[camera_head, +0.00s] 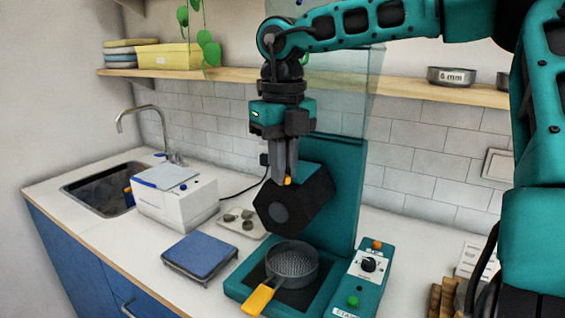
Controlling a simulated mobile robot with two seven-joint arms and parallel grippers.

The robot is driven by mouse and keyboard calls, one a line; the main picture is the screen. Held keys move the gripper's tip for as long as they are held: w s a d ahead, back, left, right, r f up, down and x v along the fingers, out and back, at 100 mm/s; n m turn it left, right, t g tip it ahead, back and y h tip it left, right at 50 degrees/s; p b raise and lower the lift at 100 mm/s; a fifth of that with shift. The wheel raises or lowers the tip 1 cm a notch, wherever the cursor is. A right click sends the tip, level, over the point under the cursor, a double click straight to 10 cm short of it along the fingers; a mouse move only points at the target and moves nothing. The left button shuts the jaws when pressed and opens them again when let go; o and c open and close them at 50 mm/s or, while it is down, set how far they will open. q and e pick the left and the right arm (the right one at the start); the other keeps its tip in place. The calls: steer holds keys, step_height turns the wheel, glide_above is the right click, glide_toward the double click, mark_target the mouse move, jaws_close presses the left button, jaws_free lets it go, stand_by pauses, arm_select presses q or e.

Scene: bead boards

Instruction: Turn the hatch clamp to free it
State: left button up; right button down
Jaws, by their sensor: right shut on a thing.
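My right gripper (285,172) reaches down from above, its fingers closed together just above and touching the top of a dark hexagonal block (310,200). A small orange tip (288,181) shows between the fingertips; it looks like the end of the hatch clamp, and the fingers hide the rest. The block stands in front of the teal upright panel (345,180) of a machine. My left gripper is not in view.
Below the block, a grey perforated pan (291,262) with a yellow handle (258,299) sits on the teal base. A control box (362,283) is to its right. A blue-topped stand (200,254), a white box (175,200) and a sink (100,190) are left.

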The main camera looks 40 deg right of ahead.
steer(key=n, duration=0.5)
steer(key=shift+d, duration=0.1)
stand_by(0.5)
steer(key=c, duration=1.2)
jaws_free()
step_height(320, 180, up, 13)
steer(key=shift+f+p, duration=0.1)
steer(key=shift+p, duration=0.25)
